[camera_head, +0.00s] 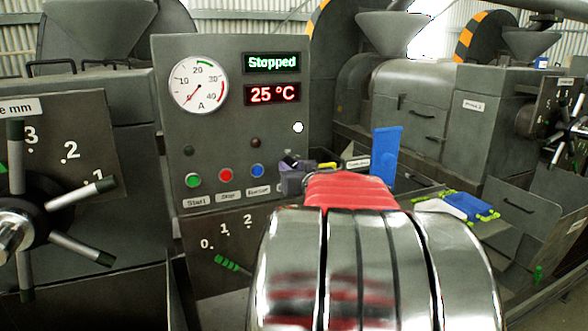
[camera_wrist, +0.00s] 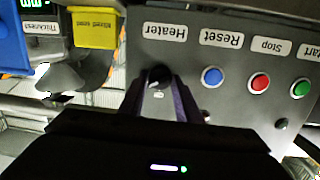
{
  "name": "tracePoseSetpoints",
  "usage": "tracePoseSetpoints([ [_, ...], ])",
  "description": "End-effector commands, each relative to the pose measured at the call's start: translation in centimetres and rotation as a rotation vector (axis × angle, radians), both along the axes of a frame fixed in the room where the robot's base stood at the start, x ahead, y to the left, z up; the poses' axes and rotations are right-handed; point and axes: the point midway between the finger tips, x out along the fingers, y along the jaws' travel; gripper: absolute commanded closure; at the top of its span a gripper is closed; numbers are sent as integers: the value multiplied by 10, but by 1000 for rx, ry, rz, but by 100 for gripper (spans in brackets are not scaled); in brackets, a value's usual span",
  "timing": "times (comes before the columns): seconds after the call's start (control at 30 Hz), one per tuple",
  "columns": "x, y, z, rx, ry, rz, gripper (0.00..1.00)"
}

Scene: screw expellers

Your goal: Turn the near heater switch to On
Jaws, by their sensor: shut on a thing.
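The near heater switch (camera_wrist: 158,75) is a small dark round knob with a light mark, below the upside-down Heater label (camera_wrist: 166,32) in the wrist view. My gripper (camera_wrist: 158,88) has its two purple-grey fingers on either side of the knob, shut on it. In the head view my gripper (camera_head: 291,172) reaches the lower right corner of the near control panel (camera_head: 235,125); it and my arm hide most of the switch there. Which way the knob points is hard to tell.
Green (camera_head: 193,180), red (camera_head: 225,175) and blue (camera_head: 257,171) buttons sit left of the switch. Above them are a dial gauge (camera_head: 199,83), a green "Stopped" display (camera_head: 272,62) and a red "25 °C" display (camera_head: 272,94). A blue plate (camera_head: 385,157) stands to the right.

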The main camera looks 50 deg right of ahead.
Motion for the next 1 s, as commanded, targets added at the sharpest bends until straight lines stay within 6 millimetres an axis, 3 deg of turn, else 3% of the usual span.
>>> tracePoseSetpoints([
  [0.53,0,0,-3,33,-13,1,92],
  [0.57,0,0,-3,33,-13,0,69],
  [0.8,-1,0,-1,30,-15,-1,52],
  [1.0,-1,-1,-1,29,-16,-2,52],
])
